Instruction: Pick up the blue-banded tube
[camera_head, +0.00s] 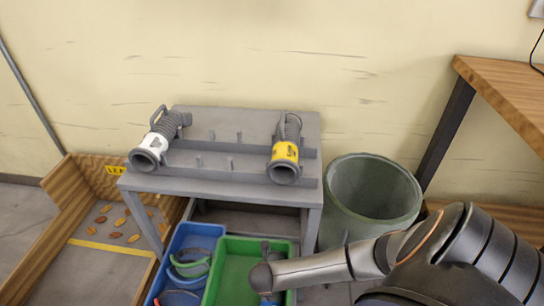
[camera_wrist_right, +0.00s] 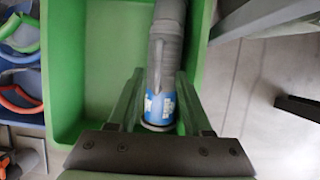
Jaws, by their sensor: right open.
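The blue-banded tube is a grey ribbed tube with a blue label band (camera_wrist_right: 157,105) near its close end. It lies in the green bin (camera_head: 229,251). In the wrist view, my right gripper (camera_wrist_right: 158,82) is open, with one finger on each side of the tube around the blue band. Small gaps seem to show beside the band; I cannot tell about contact. In the head view, my right arm's end covers most of the tube, and a bit of blue shows below it. My left gripper is not in view.
A white-banded tube (camera_head: 154,142) and a yellow-banded tube (camera_head: 285,153) rest on the grey rack (camera_head: 220,188). A blue bin (camera_head: 163,268) with coloured rings stands left of the green bin. A round green barrel (camera_head: 372,185) stands right. The green bin's walls flank my fingers.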

